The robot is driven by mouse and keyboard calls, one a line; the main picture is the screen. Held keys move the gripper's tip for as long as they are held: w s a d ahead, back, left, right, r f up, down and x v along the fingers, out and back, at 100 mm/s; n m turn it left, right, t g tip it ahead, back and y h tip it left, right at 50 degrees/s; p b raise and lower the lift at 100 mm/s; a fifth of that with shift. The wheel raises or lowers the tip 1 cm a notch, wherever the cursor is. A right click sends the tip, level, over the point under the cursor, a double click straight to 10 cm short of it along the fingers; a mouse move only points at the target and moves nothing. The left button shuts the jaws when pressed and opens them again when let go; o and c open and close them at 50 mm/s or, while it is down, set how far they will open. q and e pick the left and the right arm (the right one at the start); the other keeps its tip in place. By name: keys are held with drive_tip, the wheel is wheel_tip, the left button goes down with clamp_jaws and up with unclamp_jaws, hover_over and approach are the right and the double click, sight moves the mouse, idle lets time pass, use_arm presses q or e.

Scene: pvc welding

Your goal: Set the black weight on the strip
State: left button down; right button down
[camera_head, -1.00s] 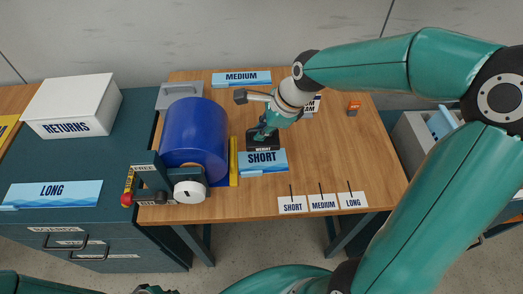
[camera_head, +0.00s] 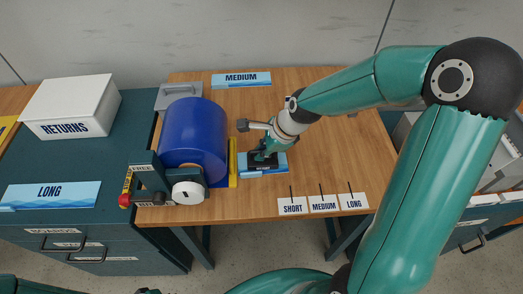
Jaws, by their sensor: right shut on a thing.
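The black weight (camera_head: 263,167) is in my right gripper (camera_head: 262,155), toward the middle-left of the wooden table. The gripper is shut on it from above. The weight overlaps the middle of a blue and white strip (camera_head: 246,171) and hides its printed label. Whether the weight touches the strip or is just above it, I cannot tell. My left gripper is not in view.
A MEDIUM strip (camera_head: 241,79) lies at the back. Label cards (camera_head: 323,203) stand at the front right. The table's right part looks clear.

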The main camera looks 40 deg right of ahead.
drive_tip(key=c, duration=1.2)
unclamp_jaws()
drive_tip(key=shift+r, duration=0.1)
drive_tip(key=p+v, duration=0.1)
drive_tip(key=v, duration=1.1)
